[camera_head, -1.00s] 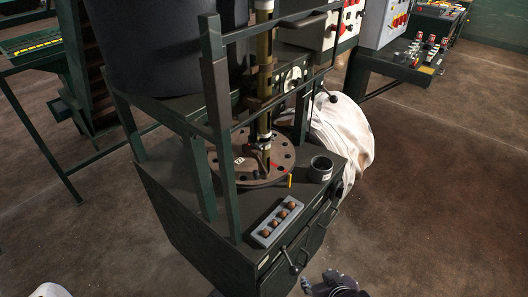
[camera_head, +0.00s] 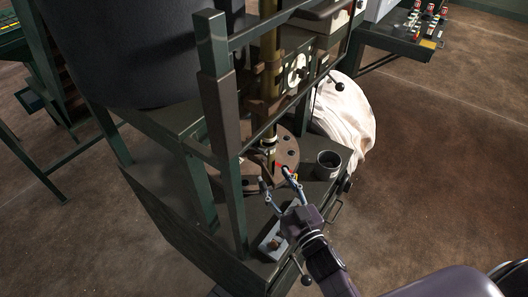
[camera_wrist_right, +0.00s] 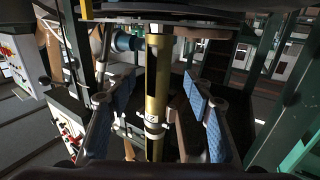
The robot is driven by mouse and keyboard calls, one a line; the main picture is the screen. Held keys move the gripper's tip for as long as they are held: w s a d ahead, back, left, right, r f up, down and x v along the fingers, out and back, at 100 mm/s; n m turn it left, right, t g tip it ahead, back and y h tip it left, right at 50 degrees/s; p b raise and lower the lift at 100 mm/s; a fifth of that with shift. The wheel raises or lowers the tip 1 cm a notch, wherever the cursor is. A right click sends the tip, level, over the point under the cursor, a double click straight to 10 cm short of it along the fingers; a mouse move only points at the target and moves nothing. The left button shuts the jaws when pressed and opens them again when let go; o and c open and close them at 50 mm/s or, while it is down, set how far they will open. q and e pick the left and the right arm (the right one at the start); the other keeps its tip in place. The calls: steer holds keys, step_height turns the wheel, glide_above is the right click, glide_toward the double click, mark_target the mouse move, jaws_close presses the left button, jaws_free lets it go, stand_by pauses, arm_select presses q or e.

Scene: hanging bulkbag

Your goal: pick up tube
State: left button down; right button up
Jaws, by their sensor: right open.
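A brass-coloured upright tube (camera_head: 269,85) stands in the machine's frame, above a round brown plate with holes (camera_head: 288,152). In the right wrist view the tube (camera_wrist_right: 154,85) runs vertically in the middle, with a dark slot and a white marked band low on it. My right gripper (camera_head: 275,178) is open at the plate's front edge, fingers pointing towards the tube's lower end. In the wrist view its blue-padded fingers (camera_wrist_right: 157,112) are on either side of the tube, with gaps visible on both sides. The tube's depth between them is unclear. My left gripper is not in view.
A grey cup (camera_head: 328,164) stands right of the plate. A small grey tray (camera_head: 270,247) is partly hidden under my right gripper. A green frame post (camera_head: 222,130) and a large dark drum (camera_head: 125,50) are on the left.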

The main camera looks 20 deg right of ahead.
mark_target(271, 171)
steer(key=shift+w+r+p, duration=0.25)
steer(key=shift+w+p, duration=0.05)
steer(key=shift+w, duration=0.35)
steer(key=shift+w+r+p, duration=0.2)
steer(key=shift+w+p, duration=0.05)
steer(key=shift+w, duration=0.35)
steer(key=w, duration=0.2)
steer(key=shift+w+a+f, duration=0.2)
steer(key=shift+w, duration=0.55)
steer(key=c, duration=0.7)
steer(key=shift+c, duration=1.2)
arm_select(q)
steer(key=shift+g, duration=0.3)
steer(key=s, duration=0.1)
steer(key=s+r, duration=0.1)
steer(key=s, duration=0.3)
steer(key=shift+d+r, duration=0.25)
arm_select(e)
jaws_close()
